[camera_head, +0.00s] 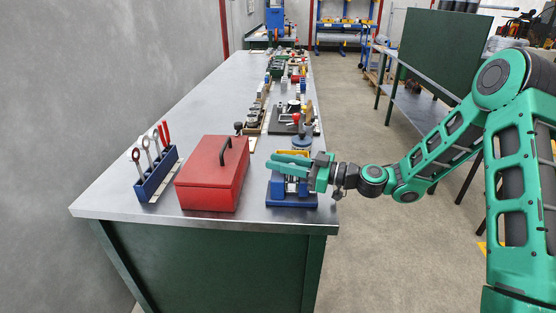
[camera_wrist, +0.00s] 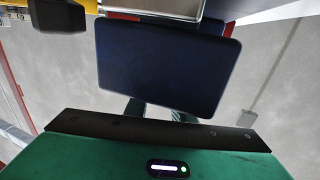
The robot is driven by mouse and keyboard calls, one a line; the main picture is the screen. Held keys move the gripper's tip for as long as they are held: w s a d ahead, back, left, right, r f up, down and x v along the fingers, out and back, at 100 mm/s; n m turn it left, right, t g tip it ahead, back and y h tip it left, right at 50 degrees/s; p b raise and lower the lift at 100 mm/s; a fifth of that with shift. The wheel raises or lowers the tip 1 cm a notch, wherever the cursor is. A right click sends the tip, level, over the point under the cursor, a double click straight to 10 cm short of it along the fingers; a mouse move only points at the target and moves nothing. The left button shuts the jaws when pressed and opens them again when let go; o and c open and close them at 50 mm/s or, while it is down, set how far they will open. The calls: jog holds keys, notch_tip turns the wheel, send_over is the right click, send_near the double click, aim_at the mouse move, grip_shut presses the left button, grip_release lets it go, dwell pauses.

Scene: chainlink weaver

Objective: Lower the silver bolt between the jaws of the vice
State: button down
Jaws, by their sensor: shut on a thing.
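The blue vice (camera_head: 291,199) stands at the near right corner of the bench. My gripper (camera_head: 285,163) reaches in level from the right, at the height of the vice's upper part, and its green fingers cover part of the vice. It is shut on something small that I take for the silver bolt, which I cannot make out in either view. Whether the bolt is between the jaws cannot be told. In the wrist view, a dark blue slab (camera_wrist: 168,65), which seems to be part of the vice, hides most of the fingers.
A red toolbox (camera_head: 208,180) stands left of the vice on the bench (camera_head: 200,110). A blue rack (camera_head: 155,175) with ring-ended tools is farther left. Behind the vice are a yellow item (camera_head: 294,151) and a dark plate with a red-knobbed device (camera_head: 293,122).

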jog(key=shift+s+f, duration=0.15)
jog(key=shift+f, duration=0.55)
jog(key=c, duration=1.4)
grip_release()
jog(key=shift+f, duration=0.1)
jog(key=shift+c, duration=0.2)
jog(key=shift+d, duration=0.15)
jog(key=v, duration=0.3)
jog(key=r+v, duration=0.1)
jog(key=v, duration=0.6)
jog(key=shift+d+r, duration=0.25)
jog(key=shift+d, duration=0.05)
